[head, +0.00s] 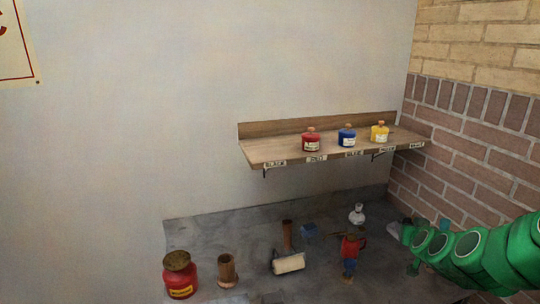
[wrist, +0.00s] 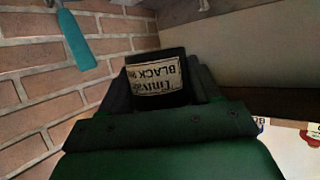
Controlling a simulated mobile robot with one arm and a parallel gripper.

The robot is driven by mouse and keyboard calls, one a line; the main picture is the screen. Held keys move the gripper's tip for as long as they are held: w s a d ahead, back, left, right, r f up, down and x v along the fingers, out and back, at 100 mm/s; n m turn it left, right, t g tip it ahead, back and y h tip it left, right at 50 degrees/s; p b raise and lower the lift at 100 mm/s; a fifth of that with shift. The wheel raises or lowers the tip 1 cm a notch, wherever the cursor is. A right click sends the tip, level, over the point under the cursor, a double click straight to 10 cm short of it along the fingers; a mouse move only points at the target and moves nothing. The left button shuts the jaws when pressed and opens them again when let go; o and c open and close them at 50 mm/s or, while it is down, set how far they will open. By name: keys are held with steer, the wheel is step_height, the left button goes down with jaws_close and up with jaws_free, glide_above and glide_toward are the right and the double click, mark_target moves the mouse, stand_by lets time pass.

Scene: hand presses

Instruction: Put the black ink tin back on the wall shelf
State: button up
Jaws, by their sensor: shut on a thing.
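The black ink tin (wrist: 157,82) is between the dark fingers of my gripper (wrist: 158,72) in the wrist view. The gripper is shut on it, and its pale label with the word BLACK appears upside down. The wooden wall shelf (head: 270,152) is on the pale wall in the head view. It holds a red tin (head: 311,142), a blue tin (head: 347,138) and a yellow tin (head: 380,134). Bare shelf shows left of the red tin and right of the yellow one. In the head view my green arm is at lower right; I cannot make out the held tin there.
Small labels line the shelf's front edge. A brick wall (head: 480,130) closes off the shelf's right end. The grey bench below holds a red can (head: 180,277), a brown cup (head: 227,270), a roller (head: 288,263), a white flask (head: 357,214) and a red-and-blue object (head: 350,251).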

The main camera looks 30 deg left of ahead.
steer(key=s+a+r+n+g+y, duration=0.1)
steer(key=a+r+n+y, duration=0.2)
steer(key=a+r, duration=0.65)
steer(key=s+a+r+n+g+y, duration=0.1)
steer(key=a+r+n+g+y, duration=0.15)
steer(key=a+r, duration=0.65)
steer(key=s+a+r+n+g+y, duration=0.5)
steer(key=s+a+r+n+g, duration=0.2)
steer(key=s+a+r, duration=0.9)
glide_above(270, 154)
steer(key=s, duration=0.1)
steer(key=shift+t+h, duration=0.25)
steer(key=f, duration=1)
steer(key=shift+d, duration=0.25)
steer(key=shift+w+a+f, duration=0.3)
steer(key=shift+w+f, duration=0.2)
steer(key=shift+f, duration=0.15)
steer(key=shift+w+f, duration=0.1)
steer(key=shift+f, duration=1.5)
steer(key=shift+f, duration=0.1)
